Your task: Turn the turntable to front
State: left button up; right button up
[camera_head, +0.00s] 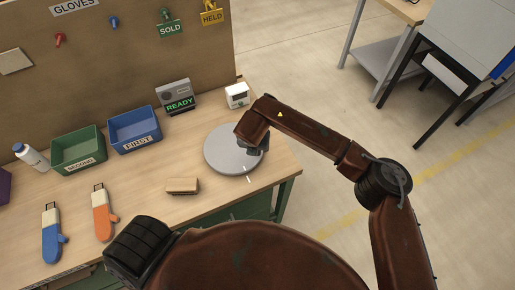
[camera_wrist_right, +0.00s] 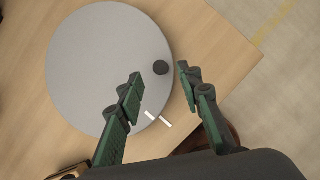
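The turntable is a round grey disc (camera_head: 222,150) near the right end of the bench; it also fills the upper left of the wrist view (camera_wrist_right: 95,60). A dark round knob (camera_wrist_right: 160,68) stands near its right rim. A white mark (camera_wrist_right: 149,115) lies at the disc's edge, close to another white mark (camera_wrist_right: 166,122) on the tabletop; they look slightly offset. My right gripper (camera_wrist_right: 160,76) is open, its two green-padded fingers either side of the knob, with gaps visible. In the head view my right wrist covers the disc's right side. My left gripper is not in view.
A white device (camera_head: 237,95) and a READY box (camera_head: 176,97) stand behind the turntable. A hollow brick (camera_head: 183,186) lies in front-left of it. Green (camera_head: 78,150) and blue (camera_head: 134,130) bins and two mitts, orange (camera_head: 104,215) and blue (camera_head: 52,235), are farther left.

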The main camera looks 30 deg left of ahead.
jog(key=a+v, duration=0.1)
jog(key=v, duration=0.5)
jog(key=shift+d+r, duration=0.25)
jog(key=shift+d, duration=0.25)
jog(key=shift+s, duration=0.1)
